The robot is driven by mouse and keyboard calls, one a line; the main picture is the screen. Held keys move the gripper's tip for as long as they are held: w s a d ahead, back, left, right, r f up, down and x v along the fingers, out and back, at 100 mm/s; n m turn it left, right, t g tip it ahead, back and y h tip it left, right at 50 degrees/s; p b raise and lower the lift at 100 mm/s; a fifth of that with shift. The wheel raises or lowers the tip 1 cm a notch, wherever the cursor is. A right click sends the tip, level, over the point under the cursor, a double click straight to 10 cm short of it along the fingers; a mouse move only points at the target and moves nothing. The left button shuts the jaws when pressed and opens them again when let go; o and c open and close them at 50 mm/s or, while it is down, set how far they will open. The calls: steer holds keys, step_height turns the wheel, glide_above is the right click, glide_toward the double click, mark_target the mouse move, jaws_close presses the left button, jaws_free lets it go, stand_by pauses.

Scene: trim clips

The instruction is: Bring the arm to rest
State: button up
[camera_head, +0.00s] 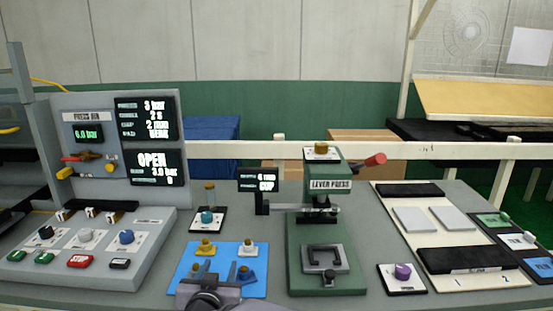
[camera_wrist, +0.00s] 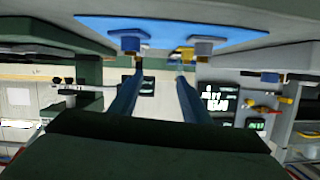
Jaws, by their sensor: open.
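My gripper (camera_wrist: 159,80) shows in the wrist view as two dark bluish fingers, apart, with nothing between them. The wrist view is upside down. In the head view only part of my wrist shows at the bottom, in front of the blue mat (camera_head: 225,263). Several small trim pieces stand on the mat: a yellow one (camera_head: 206,247) and a white one (camera_head: 247,248) at the back, and a blue one (camera_head: 245,274) at the front right. Another at the front left is partly hidden. The blue mat (camera_wrist: 165,27) also shows in the wrist view.
The green lever press (camera_head: 325,240) with a red handle stands right of the mat. The control console (camera_head: 110,255) is at left, its display reading OPEN. A cream tray (camera_head: 440,283) with two grey plates and dark pads is at right. A purple knob (camera_head: 402,271) sits between press and tray.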

steer(key=d+n+g+y, duration=0.1)
steer(key=d, duration=0.1)
steer(key=s+d+n+g+y, duration=0.1)
steer(key=d+n+g+y+p, duration=0.1)
steer(key=d, duration=0.1)
steer(key=shift+s+d+f+n, duration=0.15)
steer(key=shift+d+f+n, duration=0.05)
steer(key=shift+d+n, duration=0.1)
steer(key=s+d+f+m+g+h+b, duration=0.1)
steer(key=s+d+f+g+h, duration=0.1)
steer(key=s+d+f+g, duration=0.75)
steer(key=s+d+f+m+g+h+b, duration=0.15)
steer(key=s+d+f, duration=0.35)
steer(key=s+d, duration=1)
step_height(320, 180, up, 12)
steer(key=s+p, duration=0.2)
steer(key=p, duration=1)
steer(key=shift+a+g, duration=0.3)
steer(key=shift+a, duration=0.1)
steer(key=shift+f+m, duration=0.15)
steer(key=shift+m, duration=0.1)
